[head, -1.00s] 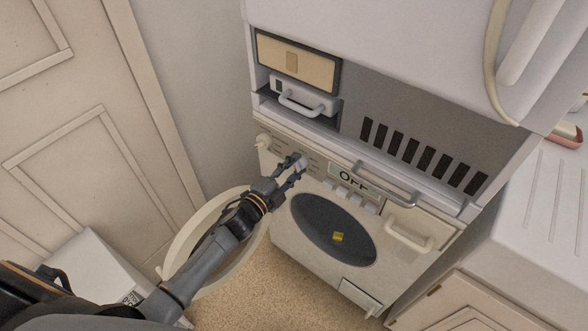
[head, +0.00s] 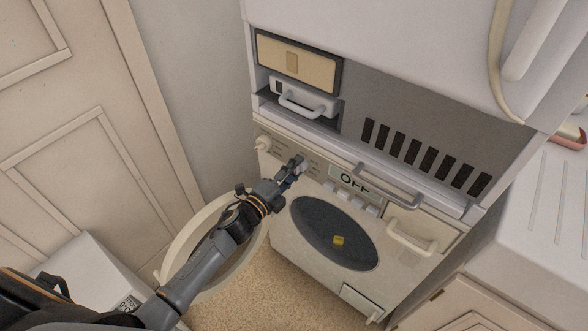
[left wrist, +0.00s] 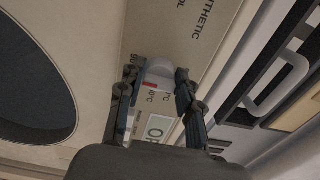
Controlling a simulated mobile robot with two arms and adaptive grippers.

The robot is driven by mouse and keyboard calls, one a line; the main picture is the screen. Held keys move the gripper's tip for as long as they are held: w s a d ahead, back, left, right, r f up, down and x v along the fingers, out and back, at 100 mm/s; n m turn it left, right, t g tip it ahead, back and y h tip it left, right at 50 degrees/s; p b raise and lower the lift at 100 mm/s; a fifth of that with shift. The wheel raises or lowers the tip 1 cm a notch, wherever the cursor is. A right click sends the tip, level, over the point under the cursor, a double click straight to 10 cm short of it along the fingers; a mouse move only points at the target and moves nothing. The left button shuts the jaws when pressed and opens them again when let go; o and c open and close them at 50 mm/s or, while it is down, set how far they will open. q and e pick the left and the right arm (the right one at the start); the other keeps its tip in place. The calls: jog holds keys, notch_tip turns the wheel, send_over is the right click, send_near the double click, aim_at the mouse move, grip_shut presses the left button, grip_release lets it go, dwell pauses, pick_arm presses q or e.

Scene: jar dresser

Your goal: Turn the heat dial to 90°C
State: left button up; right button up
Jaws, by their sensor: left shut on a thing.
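The heat dial (left wrist: 158,68) is a pale round knob with a red mark, on the panel of the washing machine (head: 285,225). My left gripper (left wrist: 160,76) has one finger on each side of the dial and is shut on it. In the head view my left gripper (head: 300,163) reaches the panel left of the display and mostly hides the dial. Printed "°C" labels show beside the dial, but their full numbers are partly hidden. I cannot tell which value the red mark points at. The display (head: 353,181) reads "OFF". My right gripper is not in view.
Another knob (head: 263,143) sits at the panel's left end. The round door (head: 178,262) stands open at the left, below my arm. A drawer handle (head: 412,238) is at the right, and a metal bar handle (head: 388,188) juts out above the display.

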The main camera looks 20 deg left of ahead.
pick_arm(q)
jog(key=o, duration=1.2)
jog(key=shift+c, duration=0.2)
jog(key=v, duration=1.2)
